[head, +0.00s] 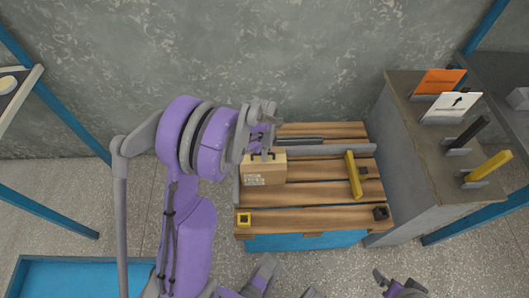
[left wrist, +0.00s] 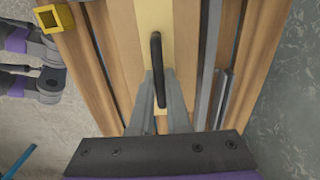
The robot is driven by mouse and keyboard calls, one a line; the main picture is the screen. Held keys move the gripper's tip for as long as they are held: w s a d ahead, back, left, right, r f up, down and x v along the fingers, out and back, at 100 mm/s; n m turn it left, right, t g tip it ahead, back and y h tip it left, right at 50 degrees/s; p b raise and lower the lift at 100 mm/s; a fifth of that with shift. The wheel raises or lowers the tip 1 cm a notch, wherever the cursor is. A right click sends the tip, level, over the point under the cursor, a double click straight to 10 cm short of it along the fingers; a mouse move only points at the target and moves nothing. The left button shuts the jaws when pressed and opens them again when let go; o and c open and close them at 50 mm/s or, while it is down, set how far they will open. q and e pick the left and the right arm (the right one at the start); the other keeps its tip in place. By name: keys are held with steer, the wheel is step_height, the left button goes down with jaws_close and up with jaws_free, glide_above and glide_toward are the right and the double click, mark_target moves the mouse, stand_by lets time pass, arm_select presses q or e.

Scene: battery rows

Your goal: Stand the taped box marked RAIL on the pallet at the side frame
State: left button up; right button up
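A tan box (head: 262,172) with a small printed label and dark handle is at the left end of the wooden pallet (head: 320,218), beside a grey upright bar (head: 236,186), likely the side frame. The label is too small to read. Whether box and bar touch cannot be told. My left gripper (head: 264,148) is over the box from above. In the left wrist view its fingers (left wrist: 160,78) close in on both sides of the black handle (left wrist: 156,55) on the box top (left wrist: 152,18). Grey and purple parts of mine, perhaps the right gripper (head: 400,287), are cut off at the bottom.
A yellow bar (head: 353,174), a yellow square socket (head: 243,219) and a dark socket (head: 381,212) sit on the pallet. A grey rail (head: 335,150) crosses it. A grey cabinet (head: 415,160) with orange and white signs stands right. The pallet's middle planks are mostly clear.

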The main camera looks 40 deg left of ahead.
arm_select(q)
steer(key=o, duration=0.5)
steer(key=shift+c, duration=0.2)
steer(key=shift+r, duration=0.15)
step_height(320, 180, up, 11)
steer(key=p, duration=0.2)
steer(key=s+d+r+n+t, duration=0.2)
steer(key=s+d+n, duration=0.3)
steer(key=s+d, duration=0.2)
steer(key=s+d+r+n+t, duration=0.3)
steer(key=s+d+n, duration=0.2)
steer(key=s+d, duration=0.3)
steer(key=shift+s+d+r, duration=0.15)
steer(key=shift+s+r, duration=0.1)
steer(key=shift+s, duration=0.5)
